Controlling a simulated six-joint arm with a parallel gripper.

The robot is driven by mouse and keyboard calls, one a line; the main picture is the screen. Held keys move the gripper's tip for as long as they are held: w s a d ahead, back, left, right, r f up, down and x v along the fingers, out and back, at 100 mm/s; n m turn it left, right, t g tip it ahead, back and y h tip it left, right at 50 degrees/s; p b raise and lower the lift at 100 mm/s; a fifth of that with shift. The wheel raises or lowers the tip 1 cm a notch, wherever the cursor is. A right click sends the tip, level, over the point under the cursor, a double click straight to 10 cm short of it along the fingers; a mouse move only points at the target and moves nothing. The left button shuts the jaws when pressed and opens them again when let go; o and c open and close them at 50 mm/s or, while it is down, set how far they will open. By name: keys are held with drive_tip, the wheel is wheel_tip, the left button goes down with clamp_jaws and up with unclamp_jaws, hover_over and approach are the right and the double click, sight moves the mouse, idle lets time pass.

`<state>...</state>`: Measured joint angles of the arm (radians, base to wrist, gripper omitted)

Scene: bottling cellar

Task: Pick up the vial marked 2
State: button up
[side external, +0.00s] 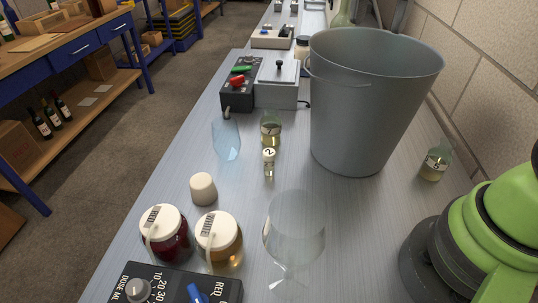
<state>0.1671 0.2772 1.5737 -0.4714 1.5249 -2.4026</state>
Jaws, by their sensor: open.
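A small clear vial (269,168) with pale liquid stands on the steel bench near the middle of the side external view. The white mark on its upper part carries a character that looks like a 2 turned sideways. It stands just in front of a larger bottle with yellowish liquid (271,132), and I cannot tell whether the two touch. My gripper is out of view. Only part of my green arm shows at the lower right.
A large grey bucket (365,110) stands right of the vial. A blue-tinted glass (226,140) and a cream stopper (203,189) stand left of it. A clear wine glass (294,228), two white-lidded jars (218,232) and a black control box (165,285) are nearer. Another labelled bottle (435,162) stands by the wall.

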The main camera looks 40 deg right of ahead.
drive_tip(key=m, duration=0.2)
drive_tip(key=m+t+h, duration=0.3)
drive_tip(key=m+t, duration=0.1)
drive_tip(key=m, duration=2.2)
hover_over(269, 153)
drive_tip(key=s+a, duration=0.1)
drive_tip(key=s, duration=0.2)
drive_tip(key=shift+g, duration=0.3)
drive_tip(key=f, duration=0.7)
drive_tip(key=w+f, duration=0.1)
drive_tip(key=f, duration=1.4)
drive_tip(key=shift+w+d+f, duration=0.25)
drive_tip(key=shift+d+f, duration=0.05)
drive_tip(key=shift+d, duration=0.05)
drive_tip(key=shift+w+a+x, duration=0.1)
drive_tip(key=shift+a+x, duration=0.05)
drive_tip(key=shift+x, duration=0.85)
drive_tip(key=shift+w+a+x, duration=0.1)
drive_tip(key=shift+x, duration=0.95)
drive_tip(key=shift+w+a+x, duration=0.1)
drive_tip(key=shift+a+x, duration=0.05)
drive_tip(key=shift+x, duration=0.85)
drive_tip(key=shift+c, duration=0.5)
drive_tip(key=c, duration=0.9)
